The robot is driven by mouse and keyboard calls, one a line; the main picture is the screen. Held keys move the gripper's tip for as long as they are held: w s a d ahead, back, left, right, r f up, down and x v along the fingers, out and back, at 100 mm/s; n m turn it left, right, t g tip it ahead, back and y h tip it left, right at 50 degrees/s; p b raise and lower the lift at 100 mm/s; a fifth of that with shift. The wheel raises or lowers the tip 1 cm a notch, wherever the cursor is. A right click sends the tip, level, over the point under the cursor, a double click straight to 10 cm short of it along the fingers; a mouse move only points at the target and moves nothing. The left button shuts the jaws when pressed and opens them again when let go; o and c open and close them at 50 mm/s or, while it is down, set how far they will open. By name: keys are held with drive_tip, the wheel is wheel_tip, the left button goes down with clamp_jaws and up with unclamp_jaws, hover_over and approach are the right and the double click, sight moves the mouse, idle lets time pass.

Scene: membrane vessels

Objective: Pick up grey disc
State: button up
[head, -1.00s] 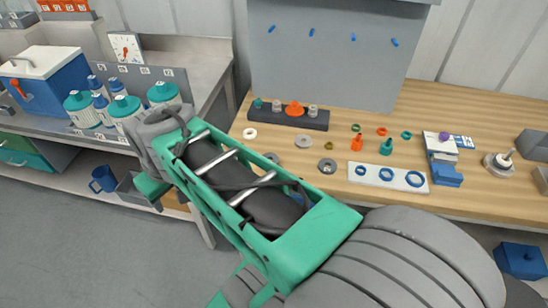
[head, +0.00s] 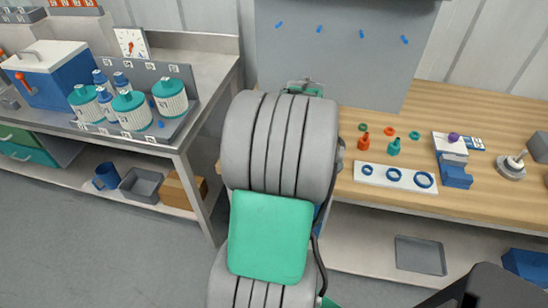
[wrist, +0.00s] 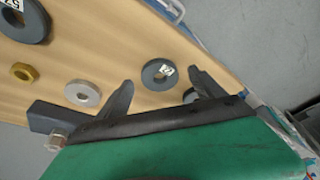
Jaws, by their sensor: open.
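In the wrist view, my gripper (wrist: 163,90) is open, its two dark fingers spread over the wooden bench top. A dark grey disc (wrist: 147,76) with a centre hole and a small white label appears between the fingertips, and nothing is gripped. A larger dark grey disc (wrist: 40,30), also labelled, is at the upper left. A pale grey disc (wrist: 73,93) with a hole lies left of the left finger. I cannot tell which disc the task means. In the head view, my arm hides these discs and the gripper.
A brass nut (wrist: 22,72) lies near the pale disc. The bench edge runs close to the right finger. In the head view, a white plate with blue rings (head: 380,177), orange and teal bottles, and a blue vise (head: 455,177) stand on the right. A grey panel (head: 340,50) rises behind.

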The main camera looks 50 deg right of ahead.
drive_tip(key=shift+w+d+f, duration=0.1)
drive_tip(key=shift+f, duration=0.4)
drive_tip(key=shift+c, duration=0.5)
drive_tip(key=c, duration=1.4)
